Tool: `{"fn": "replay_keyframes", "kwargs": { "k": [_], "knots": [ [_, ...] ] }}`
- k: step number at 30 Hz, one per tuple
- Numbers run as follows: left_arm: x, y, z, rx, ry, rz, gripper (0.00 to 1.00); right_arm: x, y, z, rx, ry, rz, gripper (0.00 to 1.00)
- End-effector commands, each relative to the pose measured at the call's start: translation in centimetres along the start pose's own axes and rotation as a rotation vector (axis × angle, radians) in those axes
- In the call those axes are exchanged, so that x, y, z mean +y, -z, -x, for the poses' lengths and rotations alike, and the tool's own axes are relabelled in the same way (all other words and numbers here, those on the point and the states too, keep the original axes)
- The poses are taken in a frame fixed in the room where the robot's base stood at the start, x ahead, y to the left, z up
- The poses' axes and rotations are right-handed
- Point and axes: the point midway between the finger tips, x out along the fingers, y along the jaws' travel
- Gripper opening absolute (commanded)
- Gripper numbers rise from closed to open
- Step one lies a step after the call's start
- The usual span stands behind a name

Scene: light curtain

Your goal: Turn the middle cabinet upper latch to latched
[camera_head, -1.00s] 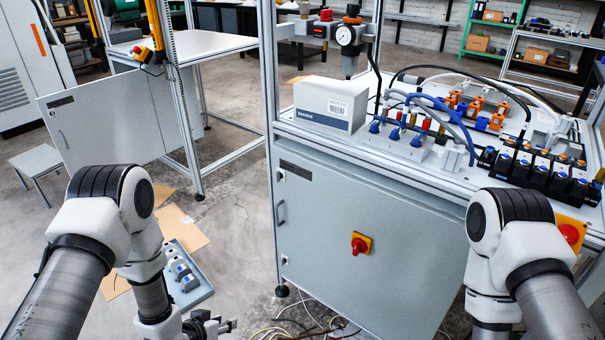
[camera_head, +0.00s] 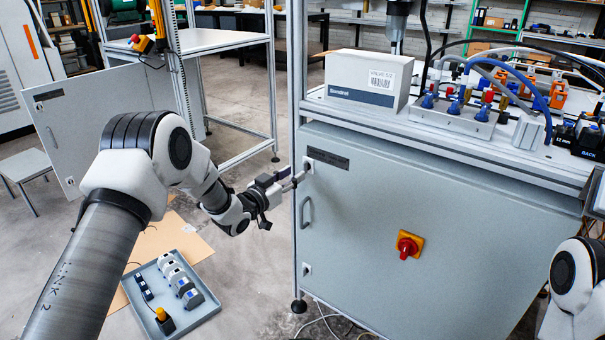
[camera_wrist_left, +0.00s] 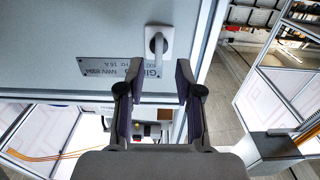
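The middle cabinet (camera_head: 365,235) has a grey door. Its upper latch (camera_head: 308,164) sits at the door's upper left corner, beside a dark nameplate (camera_head: 328,158). In the left wrist view the upper latch (camera_wrist_left: 158,43) is a grey lever on a pale plate, its free end pointing down the picture towards my fingers. My left gripper (camera_head: 296,182) is just in front of the latch, and its open fingers (camera_wrist_left: 158,72) lie on either side of the lever's line. Contact with the lever cannot be told. My right gripper is out of view; only part of my right arm shows.
The door has a grab handle (camera_head: 305,212), a lower latch (camera_head: 306,269) and a red rotary switch (camera_head: 408,246). A frame post (camera_head: 297,80) stands close by the latch. A grey tray (camera_head: 200,312) with parts lies lower left. Loose cables lie on the floor.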

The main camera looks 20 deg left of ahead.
Motion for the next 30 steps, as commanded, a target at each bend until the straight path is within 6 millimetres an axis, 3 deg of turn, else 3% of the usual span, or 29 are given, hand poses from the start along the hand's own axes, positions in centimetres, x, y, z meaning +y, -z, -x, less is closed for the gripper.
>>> {"fn": "replay_keyframes", "kwargs": {
  "k": [6, 15, 16, 18, 19, 30],
  "knots": [
    [0.1, -0.1, -3.9, 0.001, -0.002, -0.001, 0.35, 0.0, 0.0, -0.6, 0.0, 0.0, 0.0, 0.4],
    [0.0, 0.0, -4.7, -0.001, 0.0, 0.001, 0.35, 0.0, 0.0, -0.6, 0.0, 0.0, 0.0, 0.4],
    [0.0, 0.0, -4.7, -0.001, 0.0, 0.001, 0.31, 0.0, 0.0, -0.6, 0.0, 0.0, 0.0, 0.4],
    [0.0, 0.0, -4.7, -0.001, 0.0, 0.001, 0.07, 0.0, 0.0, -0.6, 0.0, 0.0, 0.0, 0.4],
    [0.0, -0.1, -4.7, -0.001, 0.0, 0.001, 0.0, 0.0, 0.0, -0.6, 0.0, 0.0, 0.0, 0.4],
    [0.0, 0.0, -4.7, -0.002, 0.0, 0.024, 0.0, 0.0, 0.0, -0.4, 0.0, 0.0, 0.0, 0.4]
  ]
}}
